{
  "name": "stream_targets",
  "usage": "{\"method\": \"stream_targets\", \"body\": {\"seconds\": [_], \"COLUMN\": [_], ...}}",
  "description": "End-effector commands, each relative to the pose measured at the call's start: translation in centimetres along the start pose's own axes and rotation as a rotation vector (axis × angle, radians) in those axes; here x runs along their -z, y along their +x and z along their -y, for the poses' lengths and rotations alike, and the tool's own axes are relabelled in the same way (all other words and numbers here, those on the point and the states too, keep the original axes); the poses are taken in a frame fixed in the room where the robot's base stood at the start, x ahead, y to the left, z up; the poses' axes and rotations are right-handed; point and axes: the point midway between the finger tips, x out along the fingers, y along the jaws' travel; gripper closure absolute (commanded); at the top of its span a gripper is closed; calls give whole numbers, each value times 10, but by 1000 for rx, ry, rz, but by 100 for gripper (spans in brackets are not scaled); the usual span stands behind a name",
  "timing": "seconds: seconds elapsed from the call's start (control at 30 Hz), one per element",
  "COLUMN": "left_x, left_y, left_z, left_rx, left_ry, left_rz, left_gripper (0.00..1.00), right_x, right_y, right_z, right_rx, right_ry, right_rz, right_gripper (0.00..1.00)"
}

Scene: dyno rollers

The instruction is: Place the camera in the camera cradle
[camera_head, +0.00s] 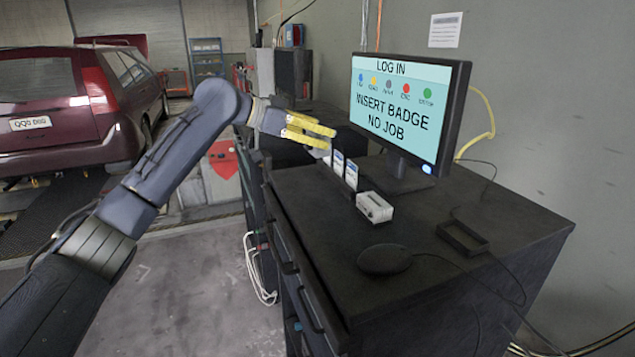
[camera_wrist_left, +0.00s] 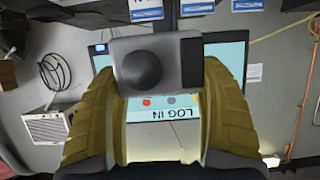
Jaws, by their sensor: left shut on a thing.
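My left gripper (camera_head: 311,131) has yellow fingers and hovers over the far left corner of the black cabinet, left of the monitor. In the left wrist view the gripper (camera_wrist_left: 157,85) is shut on the camera (camera_wrist_left: 188,64), a dark grey block with a round dark lens. In the head view I cannot clearly make out the camera between the fingers. A black rectangular open frame (camera_head: 462,238), which looks like the camera cradle, lies on the right part of the cabinet top, apart from the gripper. My right gripper is not in view.
A monitor (camera_head: 408,113) reading "INSERT BADGE" stands at the back. Several badges (camera_head: 351,174) stand behind a white box (camera_head: 374,207). A dark round device (camera_head: 385,259) with a cable lies at the front. The cabinet top (camera_head: 325,225) is clear at its left front.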

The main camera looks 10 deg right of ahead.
Motion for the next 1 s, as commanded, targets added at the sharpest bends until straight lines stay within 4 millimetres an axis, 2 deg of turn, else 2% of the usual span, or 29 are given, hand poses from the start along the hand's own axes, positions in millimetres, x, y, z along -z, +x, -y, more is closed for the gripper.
{"method": "stream_targets", "body": {"seconds": [0.1, 0.3, 0.43, 0.77, 1.0], "left_x": [-26, -59, -72, -86, -111], "left_y": [10, 24, 30, 35, 46], "left_z": [0, 0, 0, 0, 0], "left_rx": [-1, 0, 0, 0, 0], "left_ry": [-2, -2, 0, -1, -1], "left_rz": [1, 0, 0, 0, 1], "left_gripper": [63, 63, 63, 63, 63], "right_x": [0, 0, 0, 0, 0], "right_y": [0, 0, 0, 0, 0], "right_z": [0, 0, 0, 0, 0], "right_rx": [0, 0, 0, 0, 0], "right_ry": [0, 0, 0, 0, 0], "right_rz": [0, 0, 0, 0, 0], "right_gripper": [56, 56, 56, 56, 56]}}
